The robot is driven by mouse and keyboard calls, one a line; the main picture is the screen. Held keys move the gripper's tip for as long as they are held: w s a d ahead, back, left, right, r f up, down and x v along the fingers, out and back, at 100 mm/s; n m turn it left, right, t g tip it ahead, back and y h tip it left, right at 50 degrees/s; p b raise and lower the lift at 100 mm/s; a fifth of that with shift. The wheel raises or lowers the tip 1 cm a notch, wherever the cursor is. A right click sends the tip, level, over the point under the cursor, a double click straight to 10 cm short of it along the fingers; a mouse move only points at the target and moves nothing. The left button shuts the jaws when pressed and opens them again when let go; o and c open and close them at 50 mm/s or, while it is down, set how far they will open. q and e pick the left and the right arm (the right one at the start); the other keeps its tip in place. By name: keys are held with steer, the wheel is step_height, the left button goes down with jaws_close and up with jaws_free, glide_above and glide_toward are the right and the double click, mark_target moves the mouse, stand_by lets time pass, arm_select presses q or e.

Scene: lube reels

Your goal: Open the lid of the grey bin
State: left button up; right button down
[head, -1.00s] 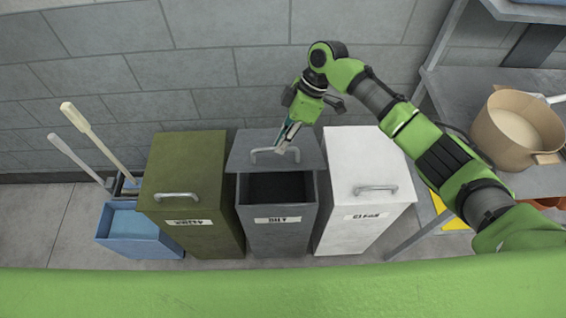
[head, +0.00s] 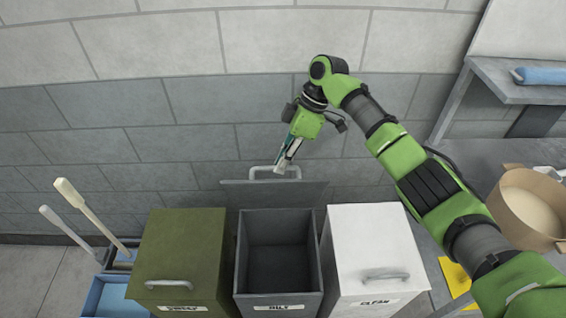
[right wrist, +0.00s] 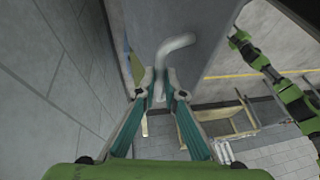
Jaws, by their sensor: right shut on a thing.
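The grey bin (head: 241,270) stands in the middle of a row of three, with its dark inside showing from above. Its lid (head: 272,195) is swung up to nearly upright at the back of the bin, near the wall. The lid's handle (head: 270,168) sticks up at the lid's top edge. My right gripper (head: 287,155) is shut on the handle. In the right wrist view the handle (right wrist: 176,44) runs down between the two fingers (right wrist: 159,88), against the grey lid (right wrist: 205,25). My left gripper is not seen.
An olive bin (head: 190,240) stands on the left and a white bin (head: 365,235) on the right, both with lids closed. A brick wall is close behind. A grey shelf (head: 520,85) and a tan pot (head: 528,210) are at the right. A blue bucket with handles is at the left.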

steer(key=shift+s+d+f, duration=0.1)
steer(key=shift+d+f, duration=0.1)
steer(key=shift+f, duration=0.45)
steer(key=c, duration=2.1)
jaws_free()
steer(key=shift+c, duration=0.2)
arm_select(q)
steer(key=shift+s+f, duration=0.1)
arm_select(e)
steer(key=w+v, duration=0.1)
steer(key=v, duration=1.1)
steer(key=shift+w+a, duration=0.2)
steer(key=shift+a, duration=0.05)
steer(key=shift+f, duration=0.15)
